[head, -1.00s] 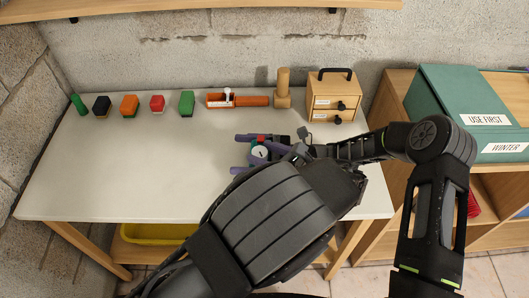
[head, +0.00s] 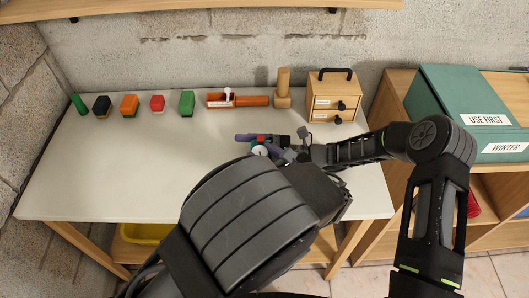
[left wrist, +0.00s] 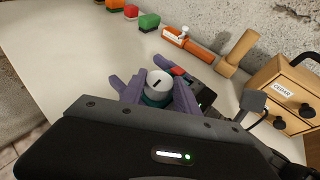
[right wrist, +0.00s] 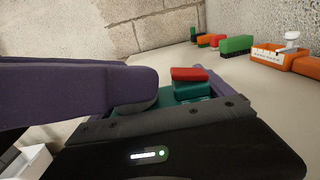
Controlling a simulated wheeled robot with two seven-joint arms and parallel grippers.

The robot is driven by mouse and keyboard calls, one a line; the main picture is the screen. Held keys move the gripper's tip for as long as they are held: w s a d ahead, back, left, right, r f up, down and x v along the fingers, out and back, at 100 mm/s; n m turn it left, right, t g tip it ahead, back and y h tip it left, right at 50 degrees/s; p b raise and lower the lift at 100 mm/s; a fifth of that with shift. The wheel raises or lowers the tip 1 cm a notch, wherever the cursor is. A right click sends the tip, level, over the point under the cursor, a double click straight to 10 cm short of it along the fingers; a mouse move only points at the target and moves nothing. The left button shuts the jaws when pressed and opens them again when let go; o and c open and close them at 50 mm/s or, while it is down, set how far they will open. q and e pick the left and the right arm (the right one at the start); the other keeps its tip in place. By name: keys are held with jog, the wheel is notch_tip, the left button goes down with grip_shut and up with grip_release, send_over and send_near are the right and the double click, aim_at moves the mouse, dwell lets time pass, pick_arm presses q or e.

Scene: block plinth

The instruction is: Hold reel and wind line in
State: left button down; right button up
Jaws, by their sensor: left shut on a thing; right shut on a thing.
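The reel shows as a teal body (right wrist: 192,92) with a red block on top (right wrist: 188,74) in the right wrist view. Its round white knob (left wrist: 160,82) with a black mark shows in the left wrist view, over a teal base. My left gripper (left wrist: 158,98) is shut on the knob part, one purple finger on each side. My right gripper (head: 280,142) comes in from the right and is shut on the reel's body beside the red block. In the head view, the white knob (head: 260,150) is partly hidden by my left arm.
Along the table's (head: 120,180) back stand several coloured blocks (head: 129,105), an orange-and-white tool (head: 238,100), a wooden post (head: 283,88) and a small drawer cabinet (head: 332,97). A shelf unit with a green box (head: 455,95) is at right.

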pick_arm(q)
jog(key=shift+a+m+t+h, duration=0.1)
jog(key=shift+m+t+h, duration=0.2)
jog(key=shift+m+h, duration=0.2)
pick_arm(e)
jog(key=shift+f, duration=0.15)
pick_arm(q)
jog(key=c, duration=0.9)
grip_release()
jog(key=shift+n+y, duration=0.3)
